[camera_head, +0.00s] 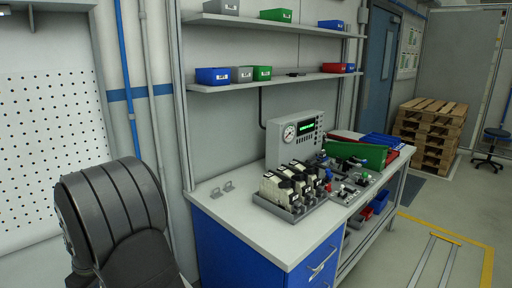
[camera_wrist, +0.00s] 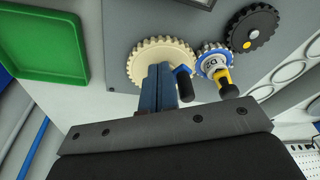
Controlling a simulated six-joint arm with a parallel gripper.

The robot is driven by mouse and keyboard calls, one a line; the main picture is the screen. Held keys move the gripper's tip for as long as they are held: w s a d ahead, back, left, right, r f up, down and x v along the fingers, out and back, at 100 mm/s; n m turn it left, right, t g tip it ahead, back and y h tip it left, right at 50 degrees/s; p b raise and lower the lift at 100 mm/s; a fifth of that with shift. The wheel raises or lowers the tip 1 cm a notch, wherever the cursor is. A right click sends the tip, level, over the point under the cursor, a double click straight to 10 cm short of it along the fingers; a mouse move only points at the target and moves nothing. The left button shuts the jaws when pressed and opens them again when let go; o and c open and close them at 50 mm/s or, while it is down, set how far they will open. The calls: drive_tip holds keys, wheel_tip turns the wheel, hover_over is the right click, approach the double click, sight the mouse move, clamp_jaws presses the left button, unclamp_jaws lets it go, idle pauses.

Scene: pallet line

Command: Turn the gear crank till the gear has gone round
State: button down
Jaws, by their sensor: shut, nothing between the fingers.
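In the wrist view a large cream gear (camera_wrist: 138,62) is mounted on a grey panel (camera_wrist: 118,22). A smaller blue and white gear (camera_wrist: 209,60) sits beside it, and a dark gear (camera_wrist: 262,22) lies beyond, up and to the right. A black handle with a blue end (camera_wrist: 184,84) stands out at the cream gear's right side. A yellow and black handle (camera_wrist: 227,86) stands out by the blue gear. I cannot tell which handle is the crank. My gripper (camera_wrist: 159,70) is shut and empty, in front of the cream gear and left of the black handle. Its fingers hide part of that gear.
A green tray (camera_wrist: 42,45) lies at the upper left in the wrist view. In the head view a workbench (camera_head: 232,208) carries a gauge box (camera_head: 293,136) and a rack of parts (camera_head: 290,190). Shelves with small bins hang above. Wooden pallets (camera_head: 430,130) stand at the back right.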

wheel_tip(320, 180, up, 6)
idle(0.5)
wheel_tip(320, 180, down, 6)
drive_tip(key=shift+r, duration=0.2)
drive_tip(key=shift+w+d+f, duration=0.1)
drive_tip(key=shift+w+f, duration=0.15)
drive_tip(key=shift+w, duration=0.75)
drive_tip(key=shift+w+a, duration=0.35)
drive_tip(key=shift+w, duration=0.2)
